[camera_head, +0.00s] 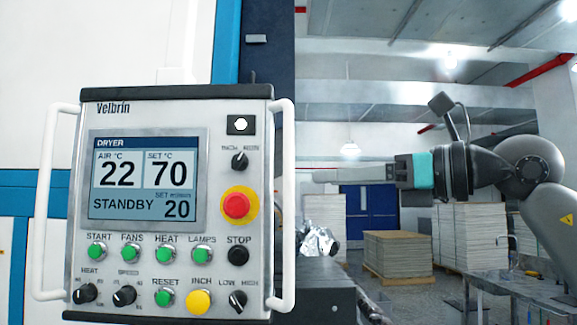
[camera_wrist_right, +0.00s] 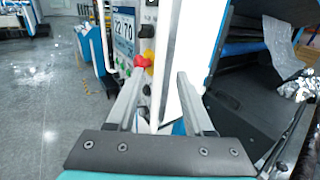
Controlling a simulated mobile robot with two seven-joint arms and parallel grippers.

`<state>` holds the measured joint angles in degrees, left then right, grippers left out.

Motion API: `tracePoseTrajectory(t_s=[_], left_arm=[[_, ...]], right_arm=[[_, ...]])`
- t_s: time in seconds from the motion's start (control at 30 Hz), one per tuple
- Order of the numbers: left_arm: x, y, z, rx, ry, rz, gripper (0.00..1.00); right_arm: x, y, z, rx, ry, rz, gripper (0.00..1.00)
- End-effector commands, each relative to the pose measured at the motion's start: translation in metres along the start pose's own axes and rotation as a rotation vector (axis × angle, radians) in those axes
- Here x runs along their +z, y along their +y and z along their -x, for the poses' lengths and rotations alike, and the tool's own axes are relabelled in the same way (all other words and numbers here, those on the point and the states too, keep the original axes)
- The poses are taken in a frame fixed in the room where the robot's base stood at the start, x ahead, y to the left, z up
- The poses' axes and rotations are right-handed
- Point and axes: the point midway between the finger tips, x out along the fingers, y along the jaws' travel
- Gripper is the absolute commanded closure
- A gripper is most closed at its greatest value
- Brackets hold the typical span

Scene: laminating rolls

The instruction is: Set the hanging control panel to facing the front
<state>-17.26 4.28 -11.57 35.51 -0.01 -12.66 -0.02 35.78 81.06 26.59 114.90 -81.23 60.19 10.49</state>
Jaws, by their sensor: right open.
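The hanging control panel (camera_head: 170,228) fills the left of the head view, its screen and buttons turned toward my head camera, looking nearly square-on and slightly tilted. It has a white left handle (camera_head: 55,205) and a white right handle (camera_head: 287,210). My right gripper (camera_head: 318,175) comes in from the right, pointing left, with its tips just right of the right handle in the picture. In the right wrist view the open fingers (camera_wrist_right: 162,80) point toward the panel (camera_wrist_right: 123,35), with a white upright handle bar (camera_wrist_right: 161,70) showing between them. I cannot tell whether they touch it. My left gripper is not in view.
A white and blue machine (camera_head: 120,40) stands behind the panel. Pallets of stacked sheets (camera_head: 397,254) and a blue door (camera_head: 368,215) are farther back. A metal table (camera_head: 530,288) is at lower right. Open grey floor (camera_wrist_right: 40,110) lies left in the wrist view.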

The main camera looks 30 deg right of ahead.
Motion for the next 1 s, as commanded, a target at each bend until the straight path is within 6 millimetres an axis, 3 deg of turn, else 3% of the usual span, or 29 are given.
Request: tracePoseTrajectory(t_s=[0.2,0.5,0.73,1.0], left_arm=[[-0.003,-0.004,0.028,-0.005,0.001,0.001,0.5],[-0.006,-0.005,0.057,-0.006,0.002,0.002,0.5],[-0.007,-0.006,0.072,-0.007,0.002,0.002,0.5],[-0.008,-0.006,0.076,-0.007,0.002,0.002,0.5]], right_arm=[[0.003,0.0,-0.035,0.001,0.004,-0.001,0.48],[0.004,0.0,-0.067,0.002,0.0,-0.003,0.48],[0.002,0.0,-0.083,0.002,0.0,-0.004,0.48],[0.0,0.001,-0.088,0.003,-0.001,-0.002,0.48]])
